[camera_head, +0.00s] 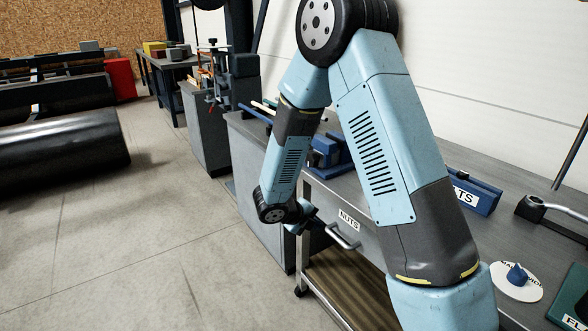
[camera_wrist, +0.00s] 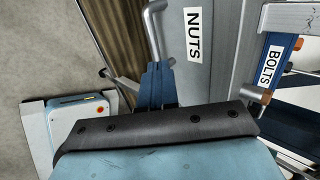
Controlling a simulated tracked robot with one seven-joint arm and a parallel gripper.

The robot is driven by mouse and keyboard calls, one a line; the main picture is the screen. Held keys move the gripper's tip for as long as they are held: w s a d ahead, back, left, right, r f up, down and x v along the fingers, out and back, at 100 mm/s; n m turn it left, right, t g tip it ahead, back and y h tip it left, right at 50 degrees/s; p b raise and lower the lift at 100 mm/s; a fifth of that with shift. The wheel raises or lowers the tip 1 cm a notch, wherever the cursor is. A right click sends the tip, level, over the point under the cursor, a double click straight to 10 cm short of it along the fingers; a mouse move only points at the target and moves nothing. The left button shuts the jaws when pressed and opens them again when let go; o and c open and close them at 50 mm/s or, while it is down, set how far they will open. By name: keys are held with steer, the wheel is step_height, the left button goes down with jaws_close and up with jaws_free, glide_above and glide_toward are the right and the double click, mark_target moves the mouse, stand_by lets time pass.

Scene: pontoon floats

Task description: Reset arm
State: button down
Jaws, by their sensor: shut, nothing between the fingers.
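My arm reaches down across the middle of the head view, bent at the elbow. My gripper (camera_head: 318,226) is shut and empty, close to the metal handle (camera_head: 343,237) of a grey drawer front marked NUTS (camera_head: 371,240). In the wrist view my dark blue fingers (camera_wrist: 157,70) point at the handle (camera_wrist: 153,28), with the NUTS drawer front (camera_wrist: 218,50) to the right. I cannot tell whether the fingers touch the handle.
The workbench top (camera_head: 487,251) carries a blue BOLTS bin (camera_head: 473,190), a blue vise (camera_head: 330,152), a white disc (camera_head: 515,284) and a green box (camera_head: 571,298). A wooden shelf (camera_head: 345,292) lies below. Black floats (camera_head: 63,151) lie left; the floor (camera_head: 165,235) between is clear.

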steer(key=s+d+r+m+g+y, duration=0.1)
steer(key=s+d+r+m, duration=0.4)
steer(key=r+m, duration=0.5)
steer(key=s+d+r+m+g+y, duration=0.1)
steer(key=s+d+r+m, duration=0.4)
steer(key=r+m, duration=0.55)
steer(key=s+r+m+t+y, duration=0.1)
steer(key=s+r+m+y, duration=0.2)
steer(key=s+r+m, duration=0.3)
steer(key=s+r+m+t+y, duration=0.2)
steer(key=s+r+m, duration=0.4)
steer(key=s+m, duration=0.4)
steer(key=shift+s+d+r+m+y, duration=0.3)
steer(key=shift+m+y, duration=0.3)
steer(key=shift+m, duration=1.95)
steer(key=shift+a, duration=0.1)
